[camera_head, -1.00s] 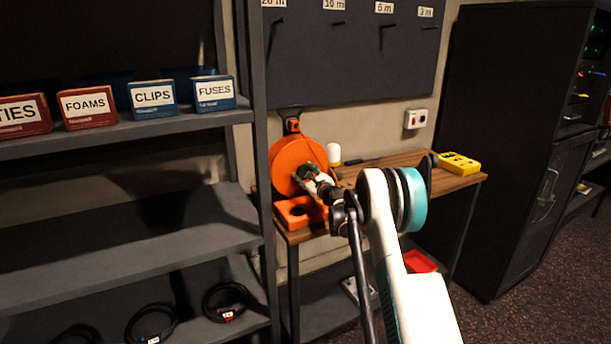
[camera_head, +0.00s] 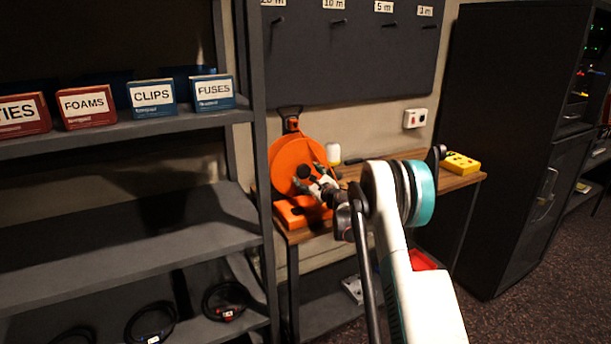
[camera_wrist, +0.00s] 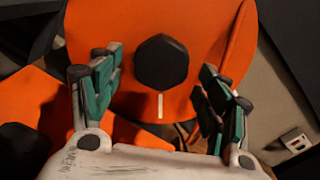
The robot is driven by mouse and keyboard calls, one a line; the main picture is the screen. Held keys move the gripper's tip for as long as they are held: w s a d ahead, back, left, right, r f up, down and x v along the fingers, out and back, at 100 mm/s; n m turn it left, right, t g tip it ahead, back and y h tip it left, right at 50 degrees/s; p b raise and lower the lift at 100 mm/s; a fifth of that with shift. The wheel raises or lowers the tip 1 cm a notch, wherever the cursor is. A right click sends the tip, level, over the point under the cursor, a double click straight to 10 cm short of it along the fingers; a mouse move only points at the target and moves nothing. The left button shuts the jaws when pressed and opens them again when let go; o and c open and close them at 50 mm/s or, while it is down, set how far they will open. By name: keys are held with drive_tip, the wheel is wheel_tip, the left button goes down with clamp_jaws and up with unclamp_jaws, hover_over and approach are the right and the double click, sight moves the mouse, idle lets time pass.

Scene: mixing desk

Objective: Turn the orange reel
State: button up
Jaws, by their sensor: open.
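The orange reel (camera_head: 290,160) stands upright at the left end of the wooden desk, against the wall. In the wrist view the reel (camera_wrist: 205,40) fills the top middle, with a dark round knob (camera_wrist: 161,62) at its centre and a short pale mark below it. My gripper (camera_wrist: 160,90) is open, its two fingers left and right of the knob and apart from it. In the head view my gripper (camera_head: 311,184) is in front of the reel's lower right part and hides some of it.
An orange block (camera_head: 292,214) with a dark opening lies below the reel. A white-capped container (camera_head: 333,153) and a yellow box (camera_head: 460,163) are on the desk (camera_head: 400,157). A grey shelf (camera_head: 130,126) with labelled boxes stands close at left. A wall socket (camera_head: 415,118) is behind.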

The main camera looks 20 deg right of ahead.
drive_tip(key=s, duration=0.9)
drive_tip(key=shift+s+d, duration=0.15)
